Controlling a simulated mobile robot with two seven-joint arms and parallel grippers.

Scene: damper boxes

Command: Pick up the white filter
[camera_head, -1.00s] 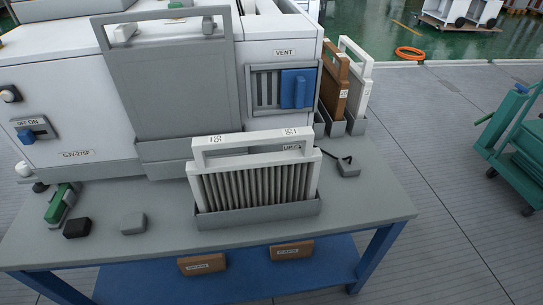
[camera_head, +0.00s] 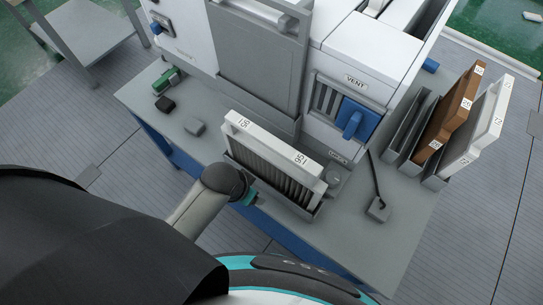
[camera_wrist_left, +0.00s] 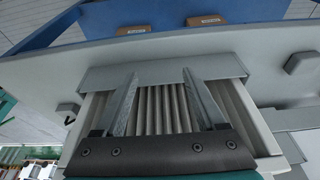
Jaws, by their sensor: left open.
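In the head view my left arm hides most of this gripper. A second white filter (camera_head: 477,132) stands in a rack on the right. My right gripper is not in view.
A brown filter (camera_head: 449,118) stands beside the second white filter. The grey-and-white machine (camera_head: 375,45) with a blue vent handle (camera_head: 353,118) rises behind the holder. A small grey block (camera_head: 378,209) and a cord lie on the table (camera_head: 345,240).

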